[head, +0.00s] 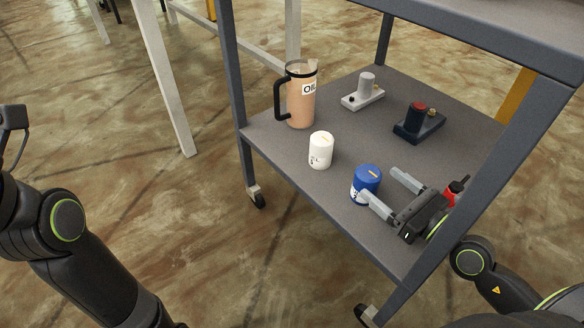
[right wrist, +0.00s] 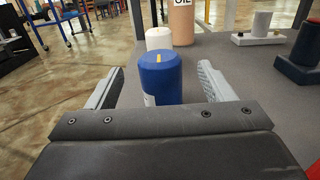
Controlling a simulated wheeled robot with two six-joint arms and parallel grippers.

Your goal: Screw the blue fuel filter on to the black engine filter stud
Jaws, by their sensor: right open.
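The blue fuel filter (head: 367,179) stands upright on the grey cart's lower shelf, with a yellow mark on its top. My right gripper (head: 378,182) is open and low over the shelf, its fingers pointing at the filter. In the right wrist view, the blue filter (right wrist: 160,79) stands between the two spread fingers (right wrist: 160,71), with a gap on each side. The black engine filter stud seems to be the dark block with a red-topped post (head: 418,120), farther back on the shelf. My left arm shows at the left, but I see no left gripper fingers.
A white filter (head: 320,150) stands left of the blue one. Behind it is an orange oil jug (head: 300,98) with a black handle. A light block with a grey post (head: 364,92) sits at the back. Cart posts (head: 235,80) and the upper shelf (head: 500,35) bound the space.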

